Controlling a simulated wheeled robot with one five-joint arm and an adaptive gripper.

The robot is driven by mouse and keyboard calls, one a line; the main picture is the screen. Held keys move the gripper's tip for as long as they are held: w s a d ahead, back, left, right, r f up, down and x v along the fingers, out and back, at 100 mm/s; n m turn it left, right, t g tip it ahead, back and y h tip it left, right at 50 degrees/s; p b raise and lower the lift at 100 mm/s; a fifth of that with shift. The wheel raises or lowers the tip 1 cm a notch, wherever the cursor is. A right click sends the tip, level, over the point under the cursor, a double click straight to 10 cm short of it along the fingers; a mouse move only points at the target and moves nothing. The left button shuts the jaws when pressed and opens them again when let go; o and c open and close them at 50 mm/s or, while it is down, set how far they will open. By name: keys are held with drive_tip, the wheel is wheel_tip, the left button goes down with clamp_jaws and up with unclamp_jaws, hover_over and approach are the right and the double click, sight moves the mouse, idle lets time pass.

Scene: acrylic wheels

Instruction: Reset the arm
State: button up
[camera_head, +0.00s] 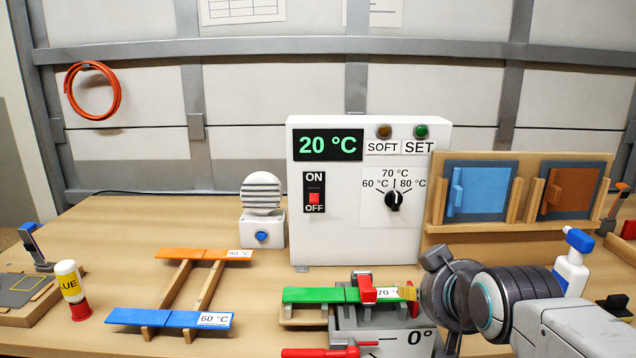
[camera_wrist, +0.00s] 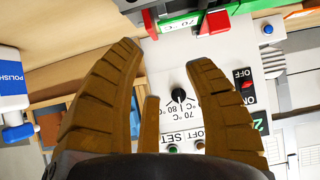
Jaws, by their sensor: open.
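My gripper (camera_head: 409,293) is at the end of my arm, which reaches in from the right in the head view. The green strip (camera_wrist: 178,24) lies beyond the fingertips, by a red clamp part (camera_wrist: 216,22). Whether the fingers touch anything there is hard to tell.
A white control box (camera_head: 432,230) reading 20 °C stands behind. An orange strip (camera_head: 190,253) and a blue strip (camera_head: 165,318) rest on a wooden rack at left. A spray bottle (camera_head: 572,265) stands close behind my arm.

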drive_tip(key=s+g+p, duration=0.7)
drive_tip(key=s+p, duration=0.5)
drive_tip(key=s, duration=0.8)
drive_tip(key=shift+f, duration=0.25)
drive_tip(key=shift+a, duration=0.1)
drive_tip(key=shift+c, duration=0.2)
idle(0.8)
